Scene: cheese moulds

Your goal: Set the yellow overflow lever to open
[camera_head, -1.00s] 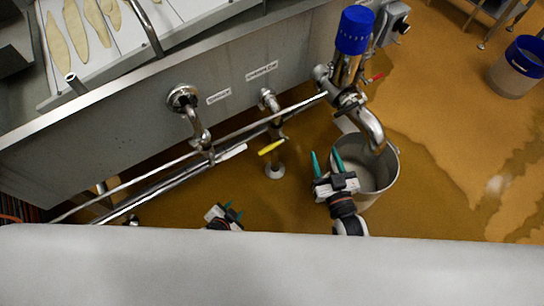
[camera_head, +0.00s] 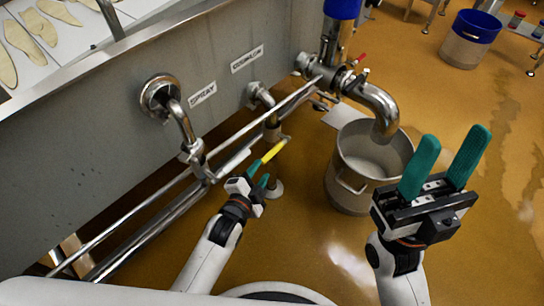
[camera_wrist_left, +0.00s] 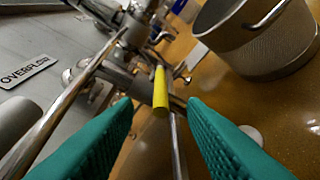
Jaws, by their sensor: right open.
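The yellow overflow lever (camera_head: 274,151) sticks out sideways from a valve on the metal overflow pipe (camera_head: 271,125), below the OVERFLOW label (camera_head: 247,60). My left gripper (camera_head: 259,174) is open, with its green fingertips close to the lever's free end. In the left wrist view the yellow lever (camera_wrist_left: 160,92) shows ahead, in the gap between the two wide-apart fingers (camera_wrist_left: 160,120). I cannot tell whether either finger touches it. My right gripper (camera_head: 441,163) is open and empty, raised in front of the metal bucket.
A metal bucket (camera_head: 350,190) stands under a curved spout (camera_head: 380,105). The SPRAY pipe (camera_head: 183,125) and long rails (camera_head: 130,212) run along the vat wall left of the lever. A red lever (camera_head: 360,58) is by the spout. The floor at right is mostly clear.

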